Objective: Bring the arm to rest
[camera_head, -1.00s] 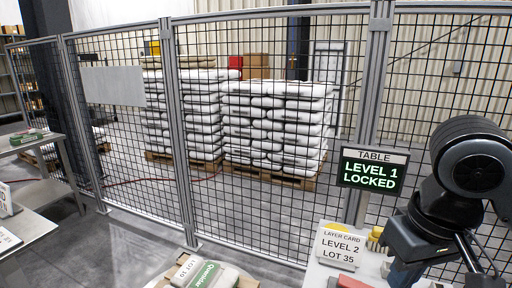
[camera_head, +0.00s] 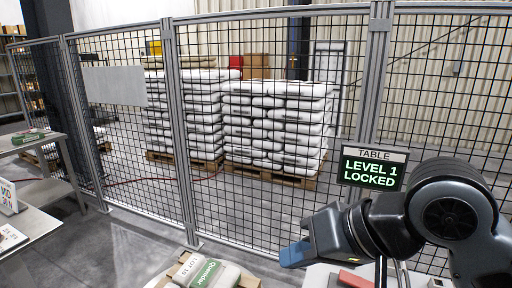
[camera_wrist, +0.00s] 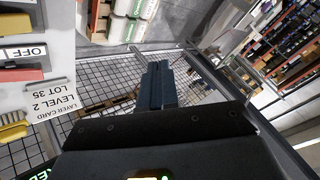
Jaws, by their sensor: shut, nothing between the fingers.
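My gripper (camera_head: 294,255) is held out to the left in the head camera view, above the light bench at the lower right. Its blue-grey fingers also show in the wrist view (camera_wrist: 156,86), pressed together and empty. My arm's dark links fill the right side of the head view. In the head view, they cover the place where the layer card stood. The card reading "LEVEL 2 LOT 35" (camera_wrist: 58,102) shows upside down at the left of the wrist view, apart from the fingers.
A "LEVEL 1 LOCKED" table sign (camera_head: 372,170) stands beside my arm. Mesh fencing (camera_head: 262,215) separates the work area from stacked white sacks (camera_head: 275,125) on pallets. A sack (camera_head: 208,272) lies at the bottom centre. A grey table (camera_head: 45,190) stands at left.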

